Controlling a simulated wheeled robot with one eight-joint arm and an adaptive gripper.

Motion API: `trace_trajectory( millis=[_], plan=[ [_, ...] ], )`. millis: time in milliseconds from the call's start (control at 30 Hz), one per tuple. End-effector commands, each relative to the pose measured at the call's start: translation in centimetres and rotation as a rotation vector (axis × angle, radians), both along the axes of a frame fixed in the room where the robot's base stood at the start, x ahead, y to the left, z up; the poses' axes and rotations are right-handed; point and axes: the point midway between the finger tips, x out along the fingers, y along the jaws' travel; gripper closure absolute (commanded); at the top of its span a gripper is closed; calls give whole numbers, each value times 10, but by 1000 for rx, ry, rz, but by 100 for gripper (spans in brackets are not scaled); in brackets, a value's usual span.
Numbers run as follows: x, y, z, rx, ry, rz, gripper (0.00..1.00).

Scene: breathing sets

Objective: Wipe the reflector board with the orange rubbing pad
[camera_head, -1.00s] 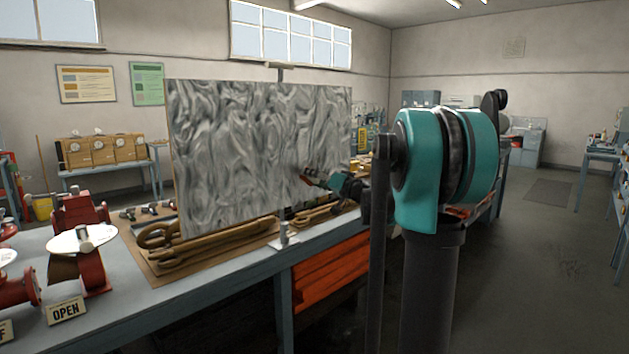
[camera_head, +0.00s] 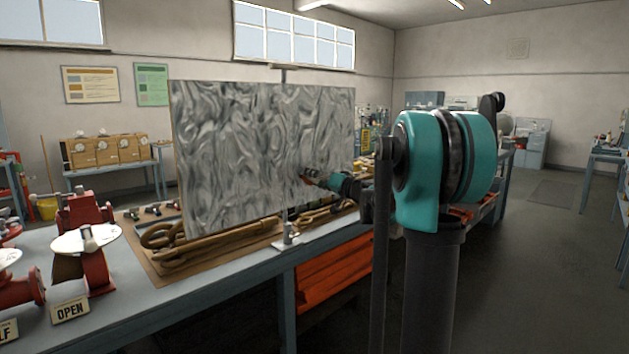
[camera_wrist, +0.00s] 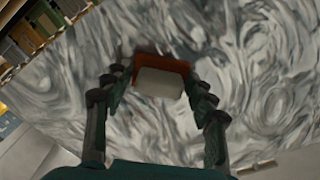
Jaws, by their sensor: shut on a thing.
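The reflector board (camera_head: 235,140) is a large upright panel with a swirled grey and silver face, standing above the bench on a stand. It also fills most of the wrist view (camera_wrist: 265,60). My gripper (camera_head: 312,177) is in front of the lower right part of the board. In the wrist view my gripper (camera_wrist: 160,88) is shut on the rubbing pad (camera_wrist: 160,66), which shows an orange-red edge and a pale block. The pad is close to the board's face; I cannot tell whether it touches.
The bench (camera_head: 200,275) carries brown coiled hose (camera_head: 190,245) below the board. Orange drawers (camera_head: 330,280) are under the bench.

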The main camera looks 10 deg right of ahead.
Motion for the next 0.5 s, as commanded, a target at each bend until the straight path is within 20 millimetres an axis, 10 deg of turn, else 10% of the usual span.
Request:
trace_trajectory(
  millis=[500],
  plan=[
    [19,-29,0,0,0,-1,67]
  ],
)
